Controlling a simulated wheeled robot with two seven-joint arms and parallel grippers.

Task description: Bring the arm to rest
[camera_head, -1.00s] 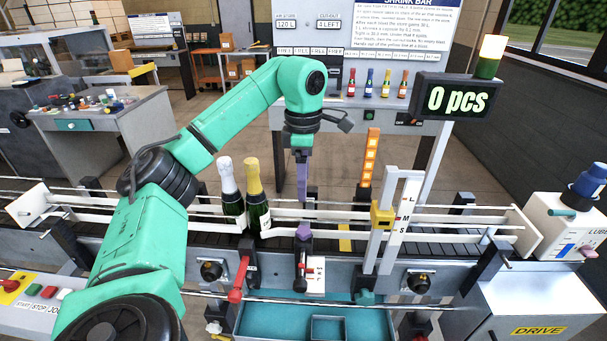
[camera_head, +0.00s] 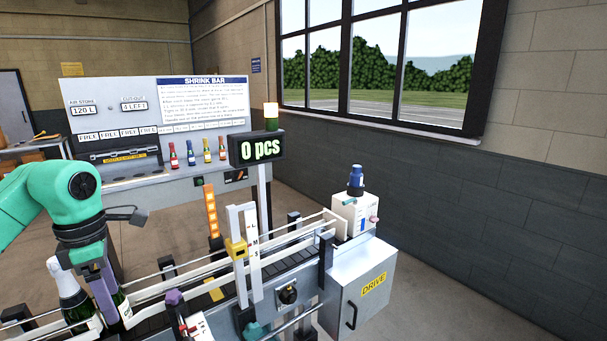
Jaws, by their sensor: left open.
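My left arm comes in from the left edge. My left gripper (camera_head: 103,297) points down with its purple fingers over the conveyor (camera_head: 155,326) at lower left, open, with nothing seen between the fingers. A dark green bottle with a silver-white foil top (camera_head: 57,267) stands upright just left of the gripper in the picture.
The counter display (camera_head: 257,148) reads 0 pcs. A drive cabinet (camera_head: 365,290) stands at the conveyor's right end. The floor (camera_head: 430,290) to its right is clear.

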